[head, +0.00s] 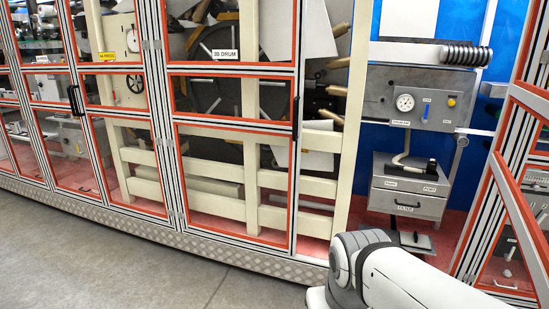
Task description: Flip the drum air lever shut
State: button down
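A grey panel (382,93) stands in the open bay at the right. It carries a round white gauge (405,102) with a small label under it, too small to read surely. Right of the gauge is a small blue lever (426,112), which looks roughly upright. A yellow handle (451,102) sits farther right on the panel. I cannot tell for sure which of these is the drum air lever. My white arm enters at the bottom right, below and in front of the panel. My gripper is not visible.
Below the panel is a grey box (412,185) with a drawer and a black object (431,170) on top. An orange-edged door frame (520,200) stands at the right. Closed clear guard doors (235,125) cover the drum at the left. Grey floor (90,260) is clear at lower left.

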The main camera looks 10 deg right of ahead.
aim_at(424, 119)
jog(key=z, duration=0.6)
jog(key=i, duration=1.6)
jog(key=z, duration=0.35)
jog(key=i, duration=1.05)
